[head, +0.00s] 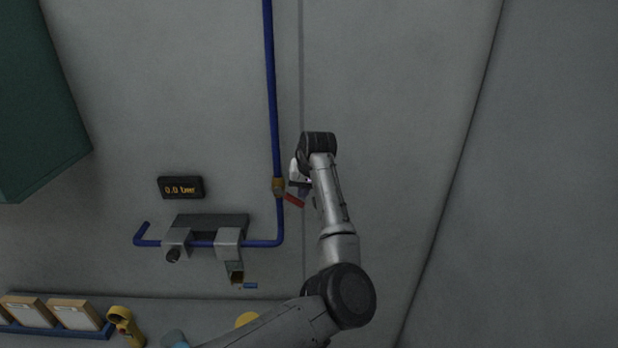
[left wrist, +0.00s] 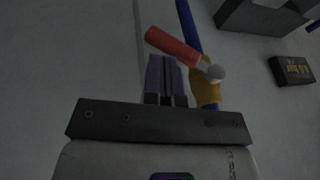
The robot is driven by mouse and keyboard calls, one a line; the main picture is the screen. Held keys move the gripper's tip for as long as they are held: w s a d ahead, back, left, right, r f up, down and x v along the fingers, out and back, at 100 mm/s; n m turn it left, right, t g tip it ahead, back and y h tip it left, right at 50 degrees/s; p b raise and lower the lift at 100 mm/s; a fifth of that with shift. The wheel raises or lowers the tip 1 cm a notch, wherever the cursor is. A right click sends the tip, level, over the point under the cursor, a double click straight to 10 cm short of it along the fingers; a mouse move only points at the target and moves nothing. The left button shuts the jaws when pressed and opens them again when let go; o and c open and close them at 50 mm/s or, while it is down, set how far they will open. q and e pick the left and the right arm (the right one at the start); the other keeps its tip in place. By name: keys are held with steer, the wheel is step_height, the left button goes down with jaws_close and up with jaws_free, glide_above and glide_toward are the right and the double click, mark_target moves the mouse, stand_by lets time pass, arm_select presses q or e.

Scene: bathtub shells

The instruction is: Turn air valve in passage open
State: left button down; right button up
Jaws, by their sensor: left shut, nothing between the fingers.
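The air valve has a brass-yellow body (head: 279,187) on a vertical blue pipe (head: 272,90) and a red lever handle (head: 294,200). In the head view the handle points right and slightly down, at an angle to the pipe. In the left wrist view the red handle (left wrist: 172,46) lies just beyond the fingertips, with the valve body (left wrist: 206,88) to their right. My left gripper (head: 303,190) is right beside the handle; its fingers (left wrist: 165,62) are together and empty. I cannot tell whether they touch the handle. My right gripper is in neither view.
A small display (head: 181,187) reads 0.0 bar. A grey bracketed fitting (head: 210,222) sits on the pipe's lower run. A green box-like body (head: 35,100) is upper left. Framed boards (head: 72,314) and a yellow object (head: 124,322) are lower left. The wall right of my arm is clear.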

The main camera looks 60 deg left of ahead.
arm_select(q)
steer(key=shift+s+a+f, duration=0.2)
steer(key=shift+s+f, duration=0.1)
steer(key=shift+f, duration=0.15)
steer(key=shift+f+g+p, duration=0.15)
steer(key=shift+g+p, duration=0.25)
steer(key=shift+p, duration=0.25)
